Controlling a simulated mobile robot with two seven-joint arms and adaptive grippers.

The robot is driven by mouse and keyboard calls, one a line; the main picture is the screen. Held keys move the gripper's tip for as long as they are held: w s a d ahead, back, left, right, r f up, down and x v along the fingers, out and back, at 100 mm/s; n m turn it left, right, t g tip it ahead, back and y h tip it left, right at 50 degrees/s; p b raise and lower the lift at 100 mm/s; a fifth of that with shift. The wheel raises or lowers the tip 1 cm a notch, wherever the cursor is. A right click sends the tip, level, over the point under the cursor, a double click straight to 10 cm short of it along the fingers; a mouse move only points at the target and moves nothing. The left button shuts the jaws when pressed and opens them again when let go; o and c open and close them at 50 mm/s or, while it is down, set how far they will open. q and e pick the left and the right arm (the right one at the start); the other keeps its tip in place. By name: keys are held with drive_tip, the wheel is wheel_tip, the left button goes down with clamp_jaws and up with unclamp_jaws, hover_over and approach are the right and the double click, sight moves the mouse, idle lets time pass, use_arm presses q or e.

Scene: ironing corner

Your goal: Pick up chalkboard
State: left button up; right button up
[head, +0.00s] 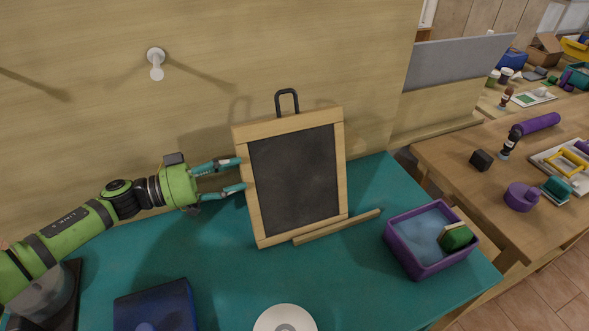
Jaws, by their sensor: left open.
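The chalkboard (296,180) has a dark slate panel in a pale wooden frame, with a dark loop handle on top. It stands on the teal table top (355,280), leaning back a little towards the wooden wall panel. A wooden ledge (338,227) sticks out at its foot. My left gripper (243,174) comes in from the left and is open. Its two teal-tipped fingers reach the left side of the frame, one above the other. I cannot tell whether they touch it. My right gripper is not in view.
A purple bin (398,254) with a green-and-cream block (455,236) stands to the right. A dark blue box (155,306) and a white disc (285,318) lie at the front. A white peg (156,62) is on the wall. Another table (455,152) stands at the right.

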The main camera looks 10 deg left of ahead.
sight(271, 159)
use_arm(q)
drive_tip(key=x, duration=0.3)
drive_tip(key=shift+r+p, duration=0.15)
drive_tip(key=shift+p, duration=0.2)
drive_tip(key=shift+w+d, duration=0.2)
drive_tip(key=shift+d, duration=0.1)
drive_tip(key=shift+w+d, duration=0.15)
drive_tip(key=shift+w, duration=0.05)
drive_tip(key=p+x, duration=0.2)
drive_tip(key=x, duration=0.2)
drive_tip(key=shift+w+d, duration=0.1)
drive_tip(key=shift+w, duration=0.05)
drive_tip(key=shift+w+d+f, duration=0.2)
drive_tip(key=shift+d+f, duration=0.05)
drive_tip(key=shift+s+a, duration=0.1)
drive_tip(key=c, duration=0.9)
drive_tip(key=shift+r, duration=0.15)
clamp_jaws()
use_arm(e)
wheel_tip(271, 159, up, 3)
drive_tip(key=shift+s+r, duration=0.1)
